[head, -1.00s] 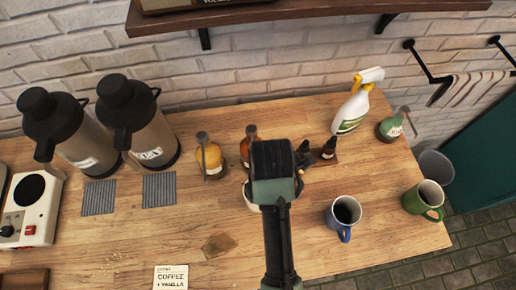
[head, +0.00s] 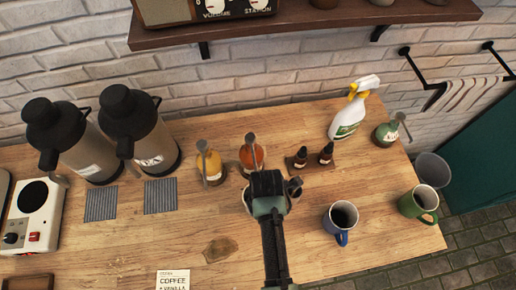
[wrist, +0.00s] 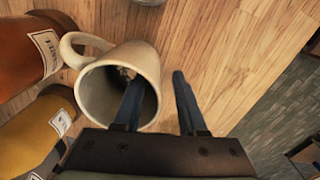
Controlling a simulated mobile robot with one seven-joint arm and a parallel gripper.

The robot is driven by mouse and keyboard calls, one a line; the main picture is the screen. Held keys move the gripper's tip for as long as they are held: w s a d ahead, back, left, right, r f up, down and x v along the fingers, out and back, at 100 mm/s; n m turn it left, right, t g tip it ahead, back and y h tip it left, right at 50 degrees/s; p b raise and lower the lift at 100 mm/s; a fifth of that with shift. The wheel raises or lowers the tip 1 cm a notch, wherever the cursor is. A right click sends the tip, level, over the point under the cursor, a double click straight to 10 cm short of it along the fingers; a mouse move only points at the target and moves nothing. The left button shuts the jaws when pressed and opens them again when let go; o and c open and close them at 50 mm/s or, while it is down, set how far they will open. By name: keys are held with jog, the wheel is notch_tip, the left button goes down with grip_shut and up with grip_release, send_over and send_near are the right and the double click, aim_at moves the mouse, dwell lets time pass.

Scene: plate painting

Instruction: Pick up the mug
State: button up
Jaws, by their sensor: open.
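A cream mug (wrist: 120,85) stands in the wrist view with its open mouth toward me and its handle at the left. My gripper (wrist: 157,82) is open. Its left finger appears to reach into the mug's mouth, and its right finger is outside, to the right of the wall. A gap shows between the right finger and the mug. In the head view my gripper (head: 268,190) hides most of the cream mug (head: 247,202); only bits of its rim show. A blue mug (head: 341,222) and a green mug (head: 418,204) stand to the right.
An amber bottle (head: 210,165) and an orange bottle (head: 251,156) stand close behind the cream mug. Two small dropper bottles (head: 312,157), a spray bottle (head: 348,115) and two flasks (head: 145,140) are farther off. Bare wood (head: 130,245) lies at the front left.

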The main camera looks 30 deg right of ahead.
grip_shut()
jog(key=shift+w, duration=0.1)
dwell(1.3)
